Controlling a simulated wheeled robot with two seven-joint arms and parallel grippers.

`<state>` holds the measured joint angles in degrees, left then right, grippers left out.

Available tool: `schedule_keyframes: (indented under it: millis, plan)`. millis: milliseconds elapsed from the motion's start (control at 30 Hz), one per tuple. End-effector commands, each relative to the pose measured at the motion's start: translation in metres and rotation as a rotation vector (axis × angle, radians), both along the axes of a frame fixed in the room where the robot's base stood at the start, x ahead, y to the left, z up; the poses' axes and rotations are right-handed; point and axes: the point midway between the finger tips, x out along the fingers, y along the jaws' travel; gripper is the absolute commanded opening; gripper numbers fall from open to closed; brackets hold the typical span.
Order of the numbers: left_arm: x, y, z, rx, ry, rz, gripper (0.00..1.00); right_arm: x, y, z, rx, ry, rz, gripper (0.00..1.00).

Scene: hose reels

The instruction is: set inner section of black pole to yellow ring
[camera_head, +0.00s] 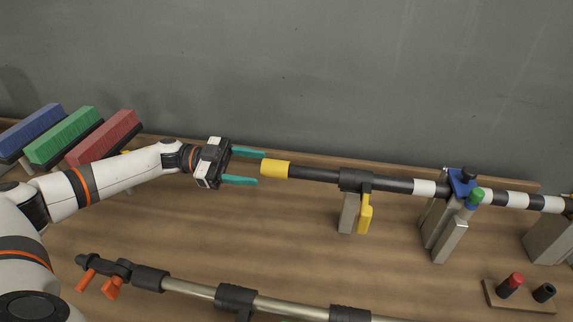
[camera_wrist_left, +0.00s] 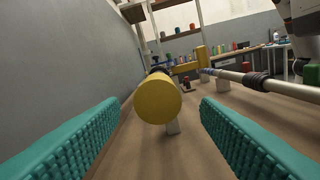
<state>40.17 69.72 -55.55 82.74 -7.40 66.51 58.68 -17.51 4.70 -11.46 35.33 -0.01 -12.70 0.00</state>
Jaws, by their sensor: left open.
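The black pole (camera_head: 315,175) lies level along the back of the bench on grey stands. Its left end carries a yellow end piece (camera_head: 275,169), which also shows in the left wrist view (camera_wrist_left: 158,101). To the right, a section with black and white bands (camera_head: 490,196) runs through a blue clamp (camera_head: 461,184) with a green knob (camera_head: 476,196). My left gripper (camera_head: 259,168) is open at the yellow end, its teal fingers either side of the pole's line; the wrist view shows nothing gripped. I cannot make out a separate yellow ring on the bands. My right gripper is not in view.
A black clamp with a yellow lever (camera_head: 364,215) holds the pole over a grey stand (camera_head: 347,212). A silver pole (camera_head: 290,306) with black grips lies in front. Red, green and blue brushes (camera_head: 62,135) stand left. Bare bench (camera_head: 260,235) lies between the poles.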

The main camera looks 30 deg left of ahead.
Motion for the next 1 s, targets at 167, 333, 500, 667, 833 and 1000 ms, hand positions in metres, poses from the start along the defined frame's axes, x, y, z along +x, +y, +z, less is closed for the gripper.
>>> schedule_keyframes:
  millis: [167, 333, 500, 667, 833, 1000]
  plan:
    - [0.009, -0.037, 0.003, -0.003, -0.001, -0.004, 0.57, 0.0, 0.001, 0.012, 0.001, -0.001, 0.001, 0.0]
    - [0.016, -0.063, 0.002, -0.002, -0.001, -0.003, 0.57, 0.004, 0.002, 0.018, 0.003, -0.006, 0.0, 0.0]
    - [0.019, -0.075, 0.001, -0.001, 0.0, 0.0, 0.57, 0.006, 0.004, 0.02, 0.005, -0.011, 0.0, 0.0]
    - [0.02, -0.078, 0.0, 0.0, 0.0, 0.001, 0.57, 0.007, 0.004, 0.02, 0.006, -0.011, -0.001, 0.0]
    - [0.02, -0.078, 0.0, 0.0, 0.0, 0.0, 0.55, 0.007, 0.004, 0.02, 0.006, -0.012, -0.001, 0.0]
    - [0.02, -0.078, 0.0, 0.0, 0.0, 0.0, 0.27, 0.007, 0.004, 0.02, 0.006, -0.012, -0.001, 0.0]
